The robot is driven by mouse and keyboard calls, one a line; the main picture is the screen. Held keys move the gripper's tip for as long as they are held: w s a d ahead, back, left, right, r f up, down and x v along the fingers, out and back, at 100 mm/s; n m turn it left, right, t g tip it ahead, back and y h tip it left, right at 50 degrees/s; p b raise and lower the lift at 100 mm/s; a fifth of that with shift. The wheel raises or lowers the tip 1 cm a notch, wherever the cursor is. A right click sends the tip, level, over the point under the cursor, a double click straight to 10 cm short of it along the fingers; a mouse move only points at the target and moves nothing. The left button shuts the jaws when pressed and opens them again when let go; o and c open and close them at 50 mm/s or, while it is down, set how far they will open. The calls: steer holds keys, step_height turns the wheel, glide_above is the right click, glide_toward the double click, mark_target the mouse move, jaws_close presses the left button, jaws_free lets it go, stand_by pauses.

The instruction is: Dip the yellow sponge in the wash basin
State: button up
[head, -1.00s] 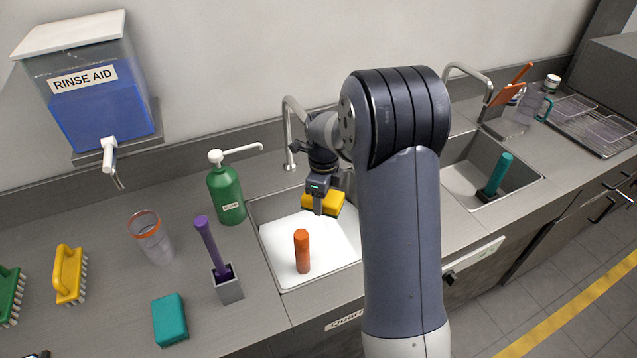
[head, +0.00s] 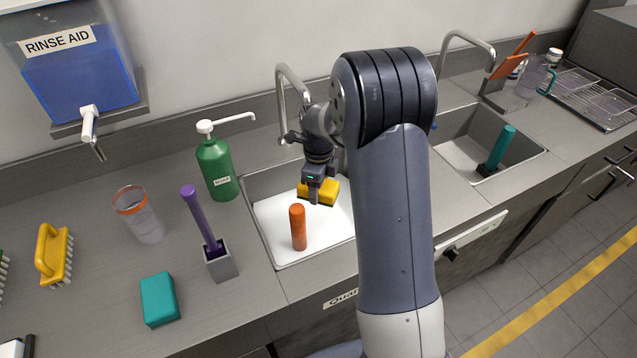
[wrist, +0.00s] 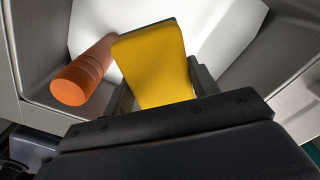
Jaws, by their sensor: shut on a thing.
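My gripper (head: 316,193) is shut on the yellow sponge (head: 325,192) and holds it over the left sink basin (head: 279,259), toward its back. The sponge also shows in the wrist view (wrist: 157,65), between the fingers, with a dark layer along its far edge. The basin has a plain white surface inside; I cannot tell whether it is liquid or the floor. An orange cylinder (head: 298,228) stands upright in this basin, in front and left of the sponge. In the wrist view the sponge's far end overlaps the white surface; contact cannot be told.
A faucet (head: 282,100) rises behind the basin. A green soap bottle (head: 216,170), a purple-handled tool (head: 201,220) in a grey holder and a teal block (head: 159,299) stand to the left. A second sink (head: 462,157) on the right holds a teal-handled tool (head: 500,150).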

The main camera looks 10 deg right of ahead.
steer(key=shift+f+b, duration=4.2)
steer(key=shift+f, duration=2.05)
steer(key=shift+r, duration=0.1)
step_height(320, 180, up, 15)
steer(key=p, duration=1)
steer(key=shift+r, duration=0.15)
steer(key=shift+p, duration=0.3)
steer(key=shift+r+p, duration=1.4)
steer(key=shift+r, duration=0.65)
steer(key=shift+s+f, duration=0.1)
